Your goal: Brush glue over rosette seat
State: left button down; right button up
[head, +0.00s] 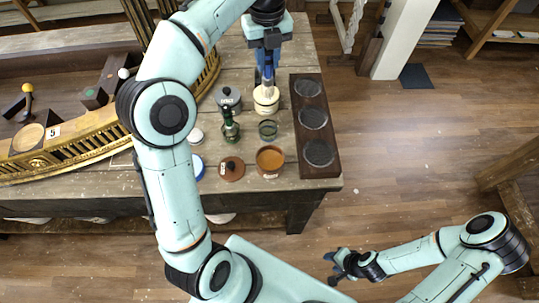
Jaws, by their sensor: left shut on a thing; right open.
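My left gripper (267,62) is over the bench, its fingers shut on a thin upright brush (268,82), mostly hidden by the fingers. The brush's lower end is at a cream pot (266,105); I cannot tell whether it touches what is inside. The gilt console (70,152), with a curved gold edge, lies to the left, partly behind my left arm. I cannot make out the rosette seat. My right gripper (334,267) is open and empty over the floor, away from the bench.
The wooden bench (240,200) also bears a grey lidded pot (229,100), a dark green bottle (230,130), a green jar (268,130), a brown jar (270,160), a brown lid (231,169) and a dark rack (332,168) with three round wells.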

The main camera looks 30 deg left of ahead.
dwell(0.7)
pick_arm(q)
jog(key=s+d+f+g+h+b, duration=0.1)
jog(key=s+d+f, duration=0.1)
jog(key=f, duration=0.5)
jog(key=s+d+f+g+h+b, duration=0.1)
jog(key=s+d+f+g+b, duration=0.1)
jog(key=s+f, duration=0.3)
notch_tip(320, 180, down, 4)
jog(key=shift+r, duration=0.25)
pick_arm(e)
jog(key=s+f, duration=0.4)
jog(key=s, duration=0.1)
jog(key=shift+f+g, duration=0.3)
jog(key=shift+f, duration=0.05)
pick_arm(q)
jog(key=shift+w+d, duration=0.1)
jog(key=shift+f+b, duration=0.45)
jog(key=shift+f, duration=0.05)
pick_arm(e)
jog(key=shift+s+f, duration=0.2)
jog(key=shift+f, duration=0.05)
pick_arm(q)
jog(key=shift+f, duration=0.1)
pick_arm(e)
jog(key=shift+w+r, duration=0.15)
dwell(0.8)
